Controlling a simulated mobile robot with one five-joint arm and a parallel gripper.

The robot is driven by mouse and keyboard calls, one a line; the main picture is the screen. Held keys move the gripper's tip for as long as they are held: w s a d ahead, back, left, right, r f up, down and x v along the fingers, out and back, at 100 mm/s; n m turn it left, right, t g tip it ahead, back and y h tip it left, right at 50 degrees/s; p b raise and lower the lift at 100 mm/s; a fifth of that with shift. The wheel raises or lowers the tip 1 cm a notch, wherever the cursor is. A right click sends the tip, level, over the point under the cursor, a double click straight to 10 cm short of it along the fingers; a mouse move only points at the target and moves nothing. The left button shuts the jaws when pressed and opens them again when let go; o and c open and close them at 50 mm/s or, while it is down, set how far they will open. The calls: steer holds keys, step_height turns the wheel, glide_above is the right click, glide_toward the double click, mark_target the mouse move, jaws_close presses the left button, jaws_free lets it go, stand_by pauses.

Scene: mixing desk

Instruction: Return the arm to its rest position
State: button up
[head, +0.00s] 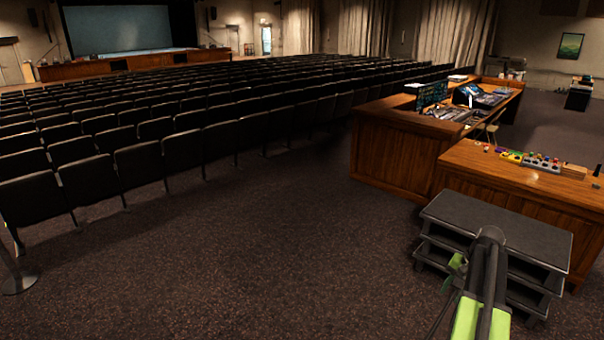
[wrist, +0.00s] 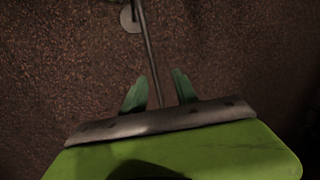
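My arm (head: 482,290), black and bright green, reaches up from the bottom right of the head view, in front of the dark stepped unit. In the wrist view my gripper (wrist: 157,82) points at the dark speckled carpet. Its two green fingers stand apart with nothing clasped between them. A thin grey pole (wrist: 146,45) runs down the picture behind the gap between the fingers, with a pale round disc near its top. I cannot tell how far the pole is from the fingers. The gripper's fingers are not clear in the head view.
A dark stepped unit (head: 500,228) stands close to my arm, by a wooden desk (head: 520,195) with coloured button boxes. A larger mixing desk (head: 395,150) is behind. Rows of seats (head: 140,165) fill the left. Open carpet (head: 240,270) lies between.

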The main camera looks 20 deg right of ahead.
steer(key=w+a+f+n+b, duration=0.2)
steer(key=w+a+f+b, duration=0.15)
steer(key=a, duration=0.45)
steer(key=w+a+f+n+b, duration=0.1)
steer(key=w+a+f+b, duration=0.2)
steer(key=a, duration=0.5)
steer(key=w+a+f+n+b, duration=0.1)
steer(key=w+a+f+n, duration=0.15)
steer(key=w+a, duration=0.4)
steer(key=s+a+f+n+g+b, duration=0.1)
steer(key=s+a+f+n+b, duration=0.15)
steer(key=a, duration=0.85)
steer(key=s+a+f+n+b, duration=0.1)
steer(key=a+f+b, duration=0.25)
steer(key=a, duration=0.65)
steer(key=s+a+f+n+h+b, duration=0.1)
steer(key=s+a+n, duration=0.1)
steer(key=s+a, duration=0.3)
steer(key=shift+s+g, duration=0.3)
steer(key=shift+s, duration=0.2)
steer(key=shift+s+f, duration=0.1)
